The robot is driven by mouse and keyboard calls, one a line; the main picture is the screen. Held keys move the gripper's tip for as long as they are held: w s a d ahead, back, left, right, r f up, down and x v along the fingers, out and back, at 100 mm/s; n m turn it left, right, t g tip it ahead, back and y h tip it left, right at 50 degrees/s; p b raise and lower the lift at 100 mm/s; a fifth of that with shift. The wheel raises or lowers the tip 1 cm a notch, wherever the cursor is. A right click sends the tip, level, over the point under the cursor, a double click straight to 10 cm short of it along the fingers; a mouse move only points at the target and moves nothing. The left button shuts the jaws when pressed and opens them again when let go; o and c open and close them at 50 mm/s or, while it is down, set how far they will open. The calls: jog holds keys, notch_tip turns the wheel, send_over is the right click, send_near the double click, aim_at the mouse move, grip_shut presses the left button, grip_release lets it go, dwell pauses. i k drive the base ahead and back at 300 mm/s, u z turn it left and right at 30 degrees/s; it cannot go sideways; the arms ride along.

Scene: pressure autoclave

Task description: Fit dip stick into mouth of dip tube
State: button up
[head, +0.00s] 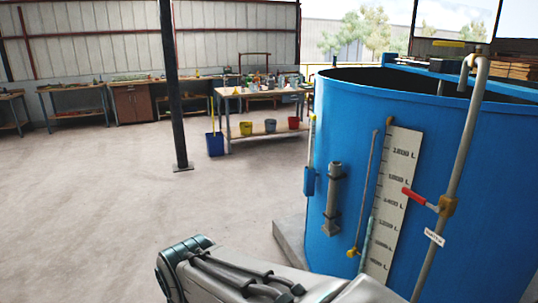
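The big blue tank (440,150) stands at the right, its open top dark inside. A short grey upright tube (333,200) is bracketed to its left side; I cannot tell if this is the dip tube. A thin upright rod with a yellow top (312,122) stands beside it at a blue holder (309,181); it may be the dip stick, but it is too small to be sure. A yellow bar (449,43) shows above the tank's rim. My gripper is out of view; only part of my arm shows at the bottom.
A white litre scale (398,190) and a thin sight tube are on the tank's front. A grey pipe (465,130) with a red valve handle (413,197) stands before it. A dark post (174,90), a bench (262,93) and buckets are behind. The left floor is clear.

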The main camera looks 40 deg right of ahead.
aim_at(330, 228)
jog(key=z, duration=0.2)
jog(key=i, duration=1.5)
jog(key=z, duration=0.8)
jog(key=i, duration=1.3)
jog(key=z, duration=1.8)
jog(key=i, duration=0.75)
jog(key=z, duration=0.8)
